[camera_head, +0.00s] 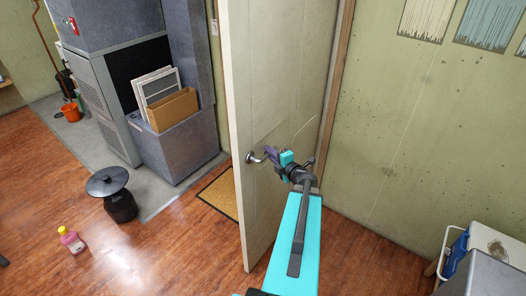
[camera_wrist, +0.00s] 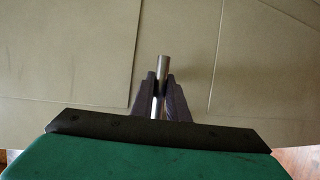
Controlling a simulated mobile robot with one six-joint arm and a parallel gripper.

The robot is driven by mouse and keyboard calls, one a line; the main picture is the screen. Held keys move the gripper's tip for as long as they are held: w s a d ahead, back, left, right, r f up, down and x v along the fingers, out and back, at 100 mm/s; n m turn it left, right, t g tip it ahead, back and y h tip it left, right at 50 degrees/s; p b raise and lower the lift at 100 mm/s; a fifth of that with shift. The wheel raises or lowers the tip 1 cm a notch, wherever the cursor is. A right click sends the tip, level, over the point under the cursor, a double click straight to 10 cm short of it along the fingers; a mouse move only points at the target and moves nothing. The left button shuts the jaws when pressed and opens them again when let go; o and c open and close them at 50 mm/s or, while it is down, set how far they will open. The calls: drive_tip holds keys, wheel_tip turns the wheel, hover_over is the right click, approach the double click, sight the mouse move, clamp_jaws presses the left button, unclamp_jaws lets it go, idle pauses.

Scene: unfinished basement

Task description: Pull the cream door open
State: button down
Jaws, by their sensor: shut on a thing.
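The cream door (camera_head: 285,80) stands ajar in the head view, with its free edge on the left and its frame on the right. A metal lever handle (camera_head: 254,157) sits near the door's free edge. My gripper (camera_head: 272,154) is at the handle, at the end of my turquoise arm. In the wrist view the dark fingers of my gripper (camera_wrist: 161,98) are closed around the metal handle bar (camera_wrist: 162,65), whose end sticks out beyond them. The door's panel face (camera_wrist: 60,50) fills the background there. Part of the handle is hidden by the fingers.
A bin (camera_head: 485,278) stands at lower right. The wood floor (camera_head: 180,255) left of the door is mostly clear.

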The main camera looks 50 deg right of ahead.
drive_tip(key=shift+s+r, duration=0.2)
drive_tip(key=shift+s, duration=0.05)
drive_tip(key=shift+a+f, duration=0.1)
drive_tip(key=c, duration=1.7)
unclamp_jaws()
drive_tip(key=shift+a, duration=0.1)
drive_tip(key=shift+c, duration=0.2)
drive_tip(key=shift+s+a, duration=0.1)
drive_tip(key=shift+s, duration=0.05)
